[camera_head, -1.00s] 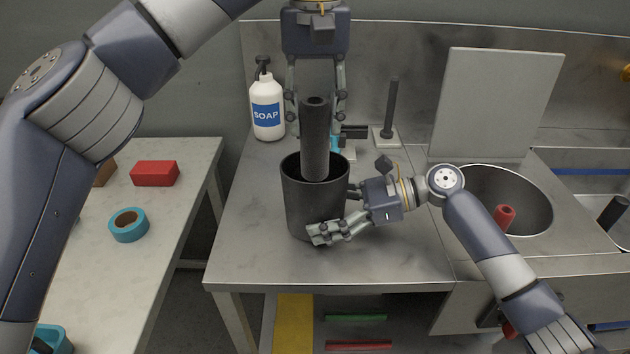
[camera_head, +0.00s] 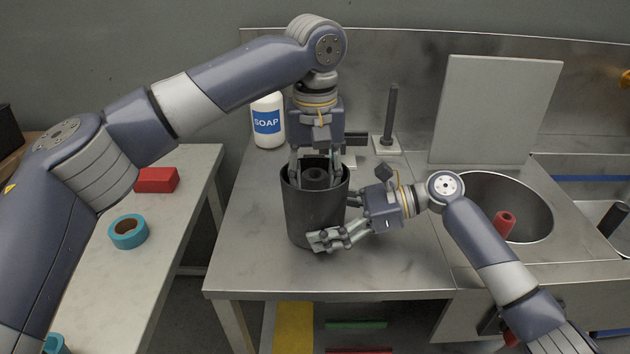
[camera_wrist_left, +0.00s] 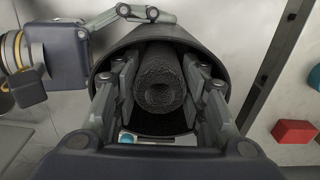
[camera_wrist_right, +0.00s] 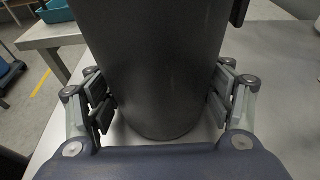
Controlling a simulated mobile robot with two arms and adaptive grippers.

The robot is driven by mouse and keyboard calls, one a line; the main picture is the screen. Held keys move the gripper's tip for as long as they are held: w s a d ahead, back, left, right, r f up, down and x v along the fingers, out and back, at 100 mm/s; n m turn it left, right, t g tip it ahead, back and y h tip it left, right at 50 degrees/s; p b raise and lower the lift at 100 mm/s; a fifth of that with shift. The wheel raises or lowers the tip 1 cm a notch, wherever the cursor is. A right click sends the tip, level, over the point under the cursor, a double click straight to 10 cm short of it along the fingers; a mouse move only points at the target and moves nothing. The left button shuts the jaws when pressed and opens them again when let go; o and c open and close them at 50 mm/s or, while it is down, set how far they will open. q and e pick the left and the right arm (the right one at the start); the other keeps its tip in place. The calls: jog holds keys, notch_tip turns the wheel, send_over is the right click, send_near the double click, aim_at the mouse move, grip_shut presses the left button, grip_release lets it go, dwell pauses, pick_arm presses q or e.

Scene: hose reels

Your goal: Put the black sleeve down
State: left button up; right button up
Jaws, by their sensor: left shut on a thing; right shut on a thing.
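The black sleeve (camera_head: 315,177) is a rough dark tube with a hole in its end. It stands inside a dark cylindrical container (camera_head: 313,220) on the metal counter, its top at about the rim. My left gripper (camera_head: 317,170) reaches down into the container's mouth and is shut on the sleeve. The left wrist view shows a finger on each side of the sleeve (camera_wrist_left: 160,85). The sleeve's lower end is hidden inside the container. My right gripper (camera_head: 322,240) is shut on the container's lower wall, which also shows between its fingers in the right wrist view (camera_wrist_right: 155,60).
A soap bottle (camera_head: 268,122) and a base with an upright dark post (camera_head: 390,115) stand behind. A basin (camera_head: 530,210) with a red tube (camera_head: 503,224) is at right. The left table holds a red block (camera_head: 157,180) and blue tape (camera_head: 128,232). The counter's front left is clear.

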pick_arm(q)
jog(key=o, duration=0.9)
jog(key=shift+f, duration=0.1)
notch_tip(320, 180, up, 12)
jog(key=shift+r, duration=0.15)
pick_arm(e)
jog(key=o, duration=0.9)
